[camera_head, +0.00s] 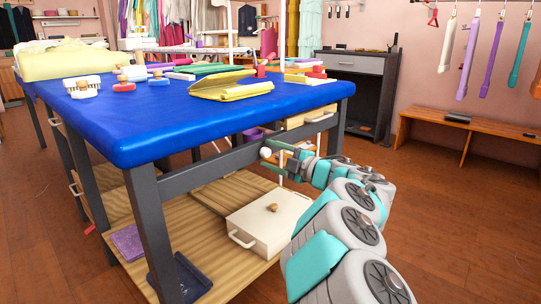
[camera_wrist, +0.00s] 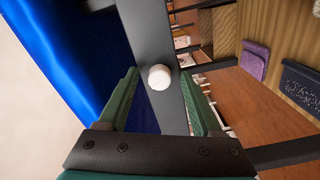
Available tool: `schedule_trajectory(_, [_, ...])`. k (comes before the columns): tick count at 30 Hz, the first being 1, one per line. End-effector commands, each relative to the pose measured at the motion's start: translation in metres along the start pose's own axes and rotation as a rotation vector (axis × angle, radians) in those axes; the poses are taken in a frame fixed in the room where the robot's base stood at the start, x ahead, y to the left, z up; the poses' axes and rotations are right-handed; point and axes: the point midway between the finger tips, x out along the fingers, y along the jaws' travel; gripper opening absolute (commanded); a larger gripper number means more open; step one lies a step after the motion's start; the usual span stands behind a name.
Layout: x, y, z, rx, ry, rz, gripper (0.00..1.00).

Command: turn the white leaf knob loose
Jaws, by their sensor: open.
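The white leaf knob (camera_head: 265,152) is a small round knob on the dark grey rail under the blue-topped table. In the wrist view the knob (camera_wrist: 159,77) shows up close, near the middle of the picture. My gripper (camera_wrist: 160,72) is open, with one green finger on each side of the knob in that view. Gaps show between the knob and both fingers, and I see no contact. In the head view my gripper (camera_head: 284,158) is just right of the knob, reaching in from the lower right.
The blue tabletop (camera_head: 230,110) overhangs the grey rail (camera_head: 215,168). Below, a wooden shelf (camera_head: 205,196) holds a cream lidded box (camera_head: 268,228) and a purple cloth (camera_head: 127,242). A wooden bench (camera_head: 470,135) stands at the right wall. The floor between is clear.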

Motion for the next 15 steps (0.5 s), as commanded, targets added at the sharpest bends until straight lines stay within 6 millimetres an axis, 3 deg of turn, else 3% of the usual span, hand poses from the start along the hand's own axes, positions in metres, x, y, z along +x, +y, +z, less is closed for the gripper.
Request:
schedule_trajectory(5, [-0.017,0.001,0.001,0.001,-0.003,0.0,0.66])
schedule_trajectory(15, [-0.068,0.001,0.001,-0.001,-0.005,0.001,0.66])
